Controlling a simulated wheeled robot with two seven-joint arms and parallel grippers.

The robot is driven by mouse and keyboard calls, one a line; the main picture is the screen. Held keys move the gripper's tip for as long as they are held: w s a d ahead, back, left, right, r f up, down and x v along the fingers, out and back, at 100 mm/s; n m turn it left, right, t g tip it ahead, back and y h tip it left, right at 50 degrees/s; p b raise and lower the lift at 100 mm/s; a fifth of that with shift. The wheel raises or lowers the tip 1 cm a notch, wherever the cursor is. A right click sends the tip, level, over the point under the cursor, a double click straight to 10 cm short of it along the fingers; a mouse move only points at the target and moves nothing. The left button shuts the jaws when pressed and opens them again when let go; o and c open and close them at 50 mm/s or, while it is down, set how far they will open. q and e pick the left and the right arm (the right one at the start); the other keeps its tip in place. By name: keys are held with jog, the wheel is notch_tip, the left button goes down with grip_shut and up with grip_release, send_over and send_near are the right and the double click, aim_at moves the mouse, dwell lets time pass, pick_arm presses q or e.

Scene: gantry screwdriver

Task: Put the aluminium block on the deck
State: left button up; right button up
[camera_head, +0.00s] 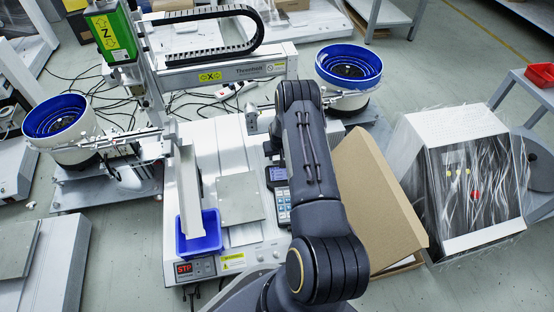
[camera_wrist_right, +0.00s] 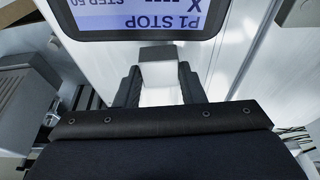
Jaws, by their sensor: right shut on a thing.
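The aluminium block (camera_wrist_right: 158,69) is a small pale grey block in the right wrist view. My right gripper (camera_wrist_right: 158,84) is shut on it, with one dark finger on each side. In the head view my right arm reaches up over the machine and hides the block and most of the gripper. The deck (camera_head: 207,145) is the white top of the machine base, with a grey square plate (camera_head: 240,198) on it. I cannot tell whether the block touches the surface below it. My left gripper is not in view.
A handheld control unit (camera_head: 279,192) stands right of the plate; its screen (camera_wrist_right: 140,15) is close to the block in the wrist view. A blue bin (camera_head: 200,240) sits at the front left under a metal chute (camera_head: 188,190). An open cardboard box (camera_head: 375,195) stands right of my arm.

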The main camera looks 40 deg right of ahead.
jog(key=shift+f, duration=0.65)
jog(key=shift+f, duration=0.1)
jog(key=o, duration=1)
jog(key=shift+o, duration=0.2)
